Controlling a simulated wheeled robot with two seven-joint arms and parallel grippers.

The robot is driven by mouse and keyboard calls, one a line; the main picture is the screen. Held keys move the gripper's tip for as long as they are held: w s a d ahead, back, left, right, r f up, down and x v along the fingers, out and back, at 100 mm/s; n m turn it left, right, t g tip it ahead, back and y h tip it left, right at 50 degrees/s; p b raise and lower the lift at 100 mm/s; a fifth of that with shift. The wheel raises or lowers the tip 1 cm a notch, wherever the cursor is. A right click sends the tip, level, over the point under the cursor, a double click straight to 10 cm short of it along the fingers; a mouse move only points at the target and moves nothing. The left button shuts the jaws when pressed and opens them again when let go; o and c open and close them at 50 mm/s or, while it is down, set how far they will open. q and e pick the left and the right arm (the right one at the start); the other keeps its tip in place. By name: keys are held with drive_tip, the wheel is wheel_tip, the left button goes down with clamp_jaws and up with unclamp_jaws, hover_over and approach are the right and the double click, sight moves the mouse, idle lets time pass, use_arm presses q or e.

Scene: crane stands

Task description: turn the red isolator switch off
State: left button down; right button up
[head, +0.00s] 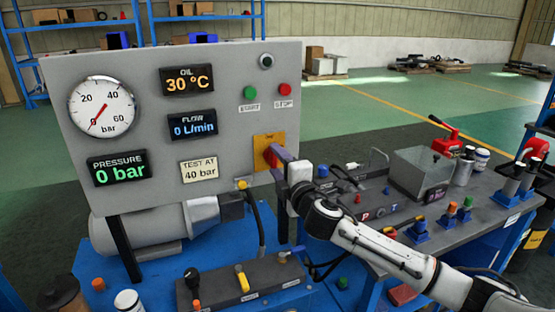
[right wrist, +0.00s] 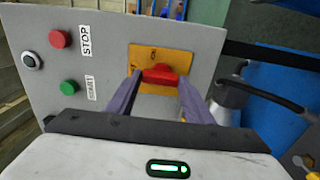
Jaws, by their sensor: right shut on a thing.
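The red isolator switch (head: 270,158) sits on a yellow plate (head: 263,142) at the lower right of the grey panel (head: 220,110). In the right wrist view its red handle (right wrist: 160,74) lies crosswise between the two purple fingers. My right gripper (head: 276,154) is shut on the handle, a finger at each end of it; it also shows in the right wrist view (right wrist: 159,88). In the head view the fingers partly hide the switch. Its position marks are too small to read. My left gripper is not in view.
The pressure display (head: 118,169) reads 0 bar and the flow display (head: 192,125) reads 0 L/min. Green start (head: 250,92) and red stop (head: 284,89) buttons sit above the switch. A clear box (head: 421,172) and several fittings stand on the bench at right.

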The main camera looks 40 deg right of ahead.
idle(0.5)
drive_tip(key=o, duration=1.1)
drive_tip(key=shift+c, duration=0.2)
drive_tip(key=shift+s, duration=0.1)
drive_tip(key=b+v, duration=0.1)
drive_tip(key=v, duration=0.9)
